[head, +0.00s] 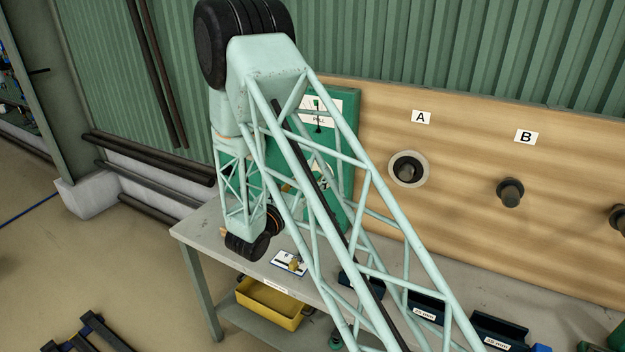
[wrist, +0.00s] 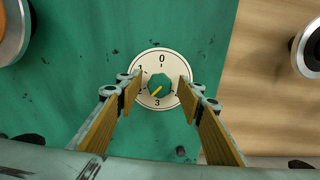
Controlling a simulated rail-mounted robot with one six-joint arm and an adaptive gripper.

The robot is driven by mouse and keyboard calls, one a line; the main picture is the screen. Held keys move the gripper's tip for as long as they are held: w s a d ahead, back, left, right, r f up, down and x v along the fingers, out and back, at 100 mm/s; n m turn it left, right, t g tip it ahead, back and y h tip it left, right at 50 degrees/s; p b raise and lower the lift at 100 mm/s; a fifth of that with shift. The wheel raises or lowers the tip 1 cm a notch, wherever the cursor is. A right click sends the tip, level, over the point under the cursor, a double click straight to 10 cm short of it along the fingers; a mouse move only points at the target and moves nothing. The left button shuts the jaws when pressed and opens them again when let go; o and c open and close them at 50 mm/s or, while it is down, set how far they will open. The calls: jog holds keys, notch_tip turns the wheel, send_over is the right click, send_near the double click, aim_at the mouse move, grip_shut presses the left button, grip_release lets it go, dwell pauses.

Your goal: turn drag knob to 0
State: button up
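The drag knob (wrist: 160,84) is a small green knob with a yellow pointer, at the centre of a round white dial (wrist: 175,62). The dial has 0 at the top, 1 at the upper left and 3 at the bottom. The pointer aims down and left, short of the 3. My gripper (wrist: 159,90) is open, with one finger on each side of the knob, apart from it. In the head view my arm covers much of the green panel (head: 346,110), and I cannot make out the knob or fingertips clearly.
A wooden board (head: 455,180) with pegs under labels A (head: 421,117) and B (head: 526,137) stands right of the panel. A round metal-rimmed part (wrist: 12,32) is at the wrist view's upper left. Below are a grey bench (head: 205,232), dark bins (head: 427,308) and a yellow bin (head: 268,305).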

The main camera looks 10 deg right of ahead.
jog(key=shift+c, duration=0.4)
jog(key=c, duration=0.8)
